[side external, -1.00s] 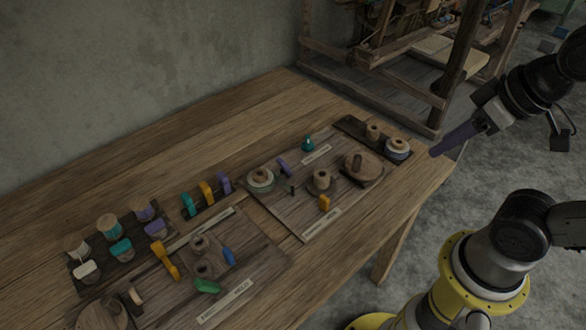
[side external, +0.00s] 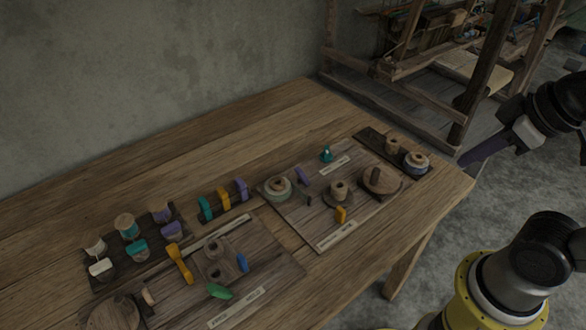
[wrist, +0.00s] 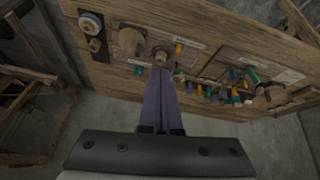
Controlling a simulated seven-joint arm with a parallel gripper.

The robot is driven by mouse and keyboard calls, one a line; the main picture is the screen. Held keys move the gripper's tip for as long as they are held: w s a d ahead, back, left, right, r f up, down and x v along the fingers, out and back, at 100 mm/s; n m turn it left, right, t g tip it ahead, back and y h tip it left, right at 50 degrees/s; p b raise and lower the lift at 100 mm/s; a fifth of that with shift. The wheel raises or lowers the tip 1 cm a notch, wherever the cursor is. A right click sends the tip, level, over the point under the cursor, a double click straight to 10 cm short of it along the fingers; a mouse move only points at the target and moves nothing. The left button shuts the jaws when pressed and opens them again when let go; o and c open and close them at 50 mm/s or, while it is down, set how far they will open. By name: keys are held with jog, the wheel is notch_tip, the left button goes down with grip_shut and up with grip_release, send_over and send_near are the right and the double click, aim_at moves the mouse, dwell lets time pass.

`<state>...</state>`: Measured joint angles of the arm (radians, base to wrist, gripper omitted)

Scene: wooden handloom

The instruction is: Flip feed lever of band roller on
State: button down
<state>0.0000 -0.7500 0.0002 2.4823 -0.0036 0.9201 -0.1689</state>
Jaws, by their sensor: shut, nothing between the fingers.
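Two wooden boards with paper labels lie on the table; the label words are too small to read, so I cannot tell which part is the band roller. The far board (side external: 318,233) carries a yellow lever (side external: 340,214), a purple lever (side external: 303,175), a teal knob (side external: 326,154), a spool on a round base (side external: 339,192) and a round wooden disc (side external: 381,181). The near board (side external: 270,283) carries yellow, blue and green levers. My gripper (side external: 464,161) has long purple fingers, shut and empty, beyond the table's right end; the wrist view shows the fingers (wrist: 160,72) together.
A dark strip with two spools (side external: 416,161) sits at the table's right end, nearest my gripper. Several coloured clips and thread spools (side external: 126,226) stand at the left. A wooden loom frame (side external: 450,90) stands behind. The table's back strip (side external: 230,130) is clear.

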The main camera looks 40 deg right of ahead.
jog(key=w+r+n, duration=0.7)
jog(key=w, duration=0.2)
jog(key=n+g, duration=0.4)
jog(key=n, duration=0.4)
send_over(302, 176)
jog(key=s, duration=0.1)
notch_tip(302, 176, down, 8)
jog(key=w+a+f+n+g+h, duration=0.1)
jog(key=w+a+f, duration=0.1)
jog(key=f, duration=0.9)
jog(key=shift+w+a+g, duration=0.2)
jog(key=shift+a+g, duration=0.1)
jog(key=shift+a, duration=0.35)
jog(key=shift+f, duration=0.2)
jog(key=f, duration=0.6)
jog(key=d+f, duration=0.1)
jog(key=f, duration=0.2)
jog(key=shift+f, duration=0.4)
